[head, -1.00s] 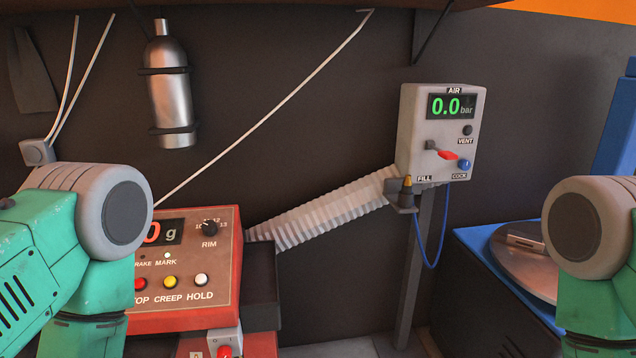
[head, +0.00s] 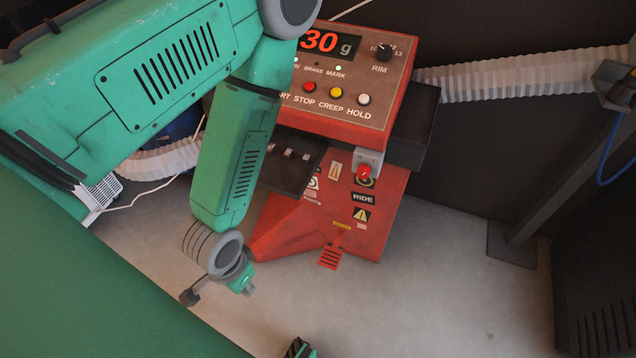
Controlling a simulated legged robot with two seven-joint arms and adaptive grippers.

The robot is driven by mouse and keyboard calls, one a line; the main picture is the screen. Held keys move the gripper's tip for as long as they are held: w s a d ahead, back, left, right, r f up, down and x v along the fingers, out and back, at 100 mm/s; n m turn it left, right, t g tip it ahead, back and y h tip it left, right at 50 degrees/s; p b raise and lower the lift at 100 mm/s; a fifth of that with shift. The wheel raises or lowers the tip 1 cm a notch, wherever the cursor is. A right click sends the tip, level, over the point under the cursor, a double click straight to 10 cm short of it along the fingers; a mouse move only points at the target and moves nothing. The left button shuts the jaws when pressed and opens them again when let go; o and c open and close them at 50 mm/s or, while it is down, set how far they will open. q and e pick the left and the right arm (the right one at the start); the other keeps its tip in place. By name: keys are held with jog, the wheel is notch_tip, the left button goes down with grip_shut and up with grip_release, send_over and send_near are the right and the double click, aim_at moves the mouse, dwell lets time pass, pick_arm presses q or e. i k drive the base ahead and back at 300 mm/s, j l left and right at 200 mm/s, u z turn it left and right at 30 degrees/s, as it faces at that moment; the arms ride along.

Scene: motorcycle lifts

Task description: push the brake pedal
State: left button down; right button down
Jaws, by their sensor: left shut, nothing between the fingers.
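The brake pedal (head: 330,257) looks to be the small red ribbed pad low at the front of the red machine (head: 385,185). My left gripper (head: 243,285) is small in view below the forearm, to the left of the pad and a little lower in the picture. It is shut and empty, and a floor gap shows between it and the pad. A dark and teal part (head: 298,348) at the bottom edge may be my right gripper; it is mostly cut off.
The machine's panel display (head: 328,41) ends in "30 g", its left part hidden by my left arm. A red button (head: 365,172) sits below the panel. A grey post (head: 540,190) stands at right. A green surface (head: 90,300) fills the lower left. Pale floor lies in front.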

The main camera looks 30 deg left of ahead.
aim_at(330, 257)
jog(key=u, duration=0.8)
jog(key=i+l, duration=0.1)
jog(key=l, duration=0.2)
jog(key=i+l+u, duration=0.1)
jog(key=l, duration=0.2)
jog(key=i+l, duration=0.15)
jog(key=l, duration=0.15)
